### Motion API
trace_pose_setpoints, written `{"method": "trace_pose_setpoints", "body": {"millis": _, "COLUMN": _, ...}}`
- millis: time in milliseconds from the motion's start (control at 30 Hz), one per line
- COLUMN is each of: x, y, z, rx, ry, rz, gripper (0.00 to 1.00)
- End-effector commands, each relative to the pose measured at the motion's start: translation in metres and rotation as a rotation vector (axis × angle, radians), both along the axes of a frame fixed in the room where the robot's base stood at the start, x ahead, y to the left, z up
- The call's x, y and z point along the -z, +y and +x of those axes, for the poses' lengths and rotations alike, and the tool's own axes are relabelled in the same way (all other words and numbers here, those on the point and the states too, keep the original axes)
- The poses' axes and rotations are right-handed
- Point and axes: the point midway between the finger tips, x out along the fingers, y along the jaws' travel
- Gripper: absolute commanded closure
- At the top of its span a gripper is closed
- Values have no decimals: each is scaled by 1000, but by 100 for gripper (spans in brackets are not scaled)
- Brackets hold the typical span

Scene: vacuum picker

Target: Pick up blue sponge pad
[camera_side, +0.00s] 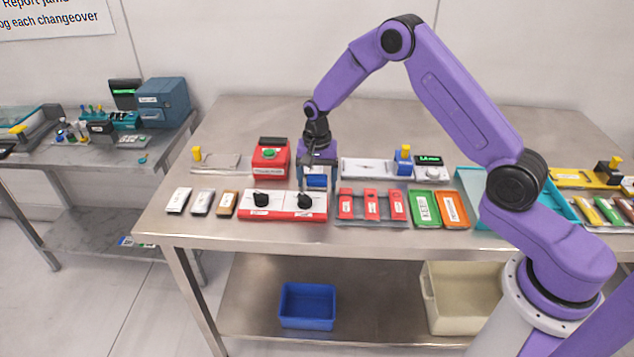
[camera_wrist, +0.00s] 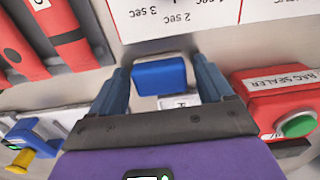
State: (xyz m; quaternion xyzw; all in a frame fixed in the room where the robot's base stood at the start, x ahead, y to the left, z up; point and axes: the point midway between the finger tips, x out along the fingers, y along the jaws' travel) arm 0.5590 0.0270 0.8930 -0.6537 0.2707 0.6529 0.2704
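The blue sponge pad (camera_wrist: 160,75) is a small blue block in the wrist view, lying on the steel table between my two fingers. A white label shows beside it. In the side view the pad (camera_side: 316,180) shows as a blue patch under my gripper (camera_side: 318,182), partly covered by the fingers. My gripper (camera_wrist: 165,88) is open, with one finger on each side of the pad. A gap shows between the pad and each finger in the wrist view. I cannot tell how far the fingertips are above the table.
A red-and-white panel with two black knobs (camera_side: 283,205) lies just in front of my gripper. A red box with a green button (camera_side: 270,158) stands close on the left. A tray of red pieces (camera_side: 371,220) is at the right. A clear strip of table (camera_side: 330,130) runs behind.

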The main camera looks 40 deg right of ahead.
Motion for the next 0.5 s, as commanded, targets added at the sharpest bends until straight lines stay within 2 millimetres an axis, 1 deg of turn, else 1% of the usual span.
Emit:
{"method": "trace_pose_setpoints", "body": {"millis": 33, "x": 0, "y": 0, "z": 0, "rx": 0, "ry": 0, "rz": 0, "gripper": 39}}
{"method": "trace_pose_setpoints", "body": {"millis": 67, "x": 0, "y": 0, "z": 0, "rx": 0, "ry": 0, "rz": 0, "gripper": 49}}
{"method": "trace_pose_setpoints", "body": {"millis": 100, "x": 0, "y": 0, "z": 0, "rx": 0, "ry": 0, "rz": 0, "gripper": 62}}
{"method": "trace_pose_setpoints", "body": {"millis": 133, "x": 0, "y": 0, "z": 0, "rx": 0, "ry": 0, "rz": 0, "gripper": 67}}
{"method": "trace_pose_setpoints", "body": {"millis": 500, "x": -3, "y": 0, "z": 0, "rx": 0, "ry": -1, "rz": 1, "gripper": 68}}
